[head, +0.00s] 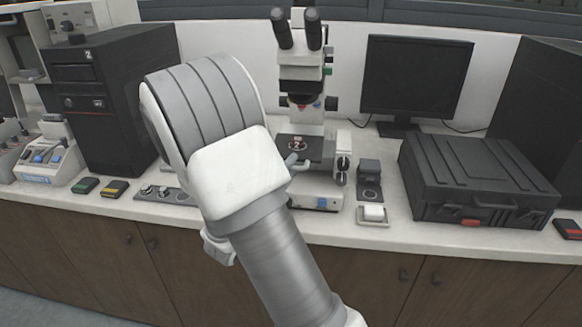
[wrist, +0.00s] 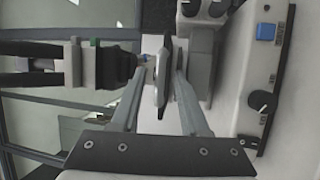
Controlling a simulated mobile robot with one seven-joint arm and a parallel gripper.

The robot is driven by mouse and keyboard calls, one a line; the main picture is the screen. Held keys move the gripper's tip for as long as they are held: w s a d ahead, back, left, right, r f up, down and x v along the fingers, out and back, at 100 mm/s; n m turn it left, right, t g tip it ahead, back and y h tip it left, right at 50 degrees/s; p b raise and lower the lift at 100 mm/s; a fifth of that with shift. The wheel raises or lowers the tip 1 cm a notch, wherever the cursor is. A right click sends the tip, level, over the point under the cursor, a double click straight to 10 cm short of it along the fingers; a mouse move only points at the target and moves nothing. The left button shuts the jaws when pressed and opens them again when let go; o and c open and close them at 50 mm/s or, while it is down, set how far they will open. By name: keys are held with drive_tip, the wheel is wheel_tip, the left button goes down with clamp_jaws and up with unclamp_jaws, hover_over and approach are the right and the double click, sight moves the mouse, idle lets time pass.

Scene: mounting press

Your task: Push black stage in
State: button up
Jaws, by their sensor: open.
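The black stage (head: 318,146) sits on the white microscope (head: 303,75), under its lens, with a red-and-white label marked 2 on top. In the wrist view the microscope lies sideways, and the stage shows edge-on as a thin dark plate (wrist: 162,98). My gripper (wrist: 161,76) is open, one grey finger on each side of that plate in the picture. I cannot tell whether either finger touches it.
A black case (head: 470,175) and a monitor (head: 415,80) stand to the right. A dark tower unit (head: 110,105) stands to the left. A small black block (head: 369,172) sits right of the microscope. In the wrist view a black knob (wrist: 262,101) and blue button (wrist: 266,31) are at right.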

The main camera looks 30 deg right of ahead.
drive_tip(key=shift+w+d+r, duration=0.1)
drive_tip(key=shift+w+d, duration=0.1)
drive_tip(key=shift+d, duration=0.15)
drive_tip(key=shift+c, duration=0.3)
clamp_jaws()
drive_tip(key=shift+r, duration=0.15)
idle(0.8)
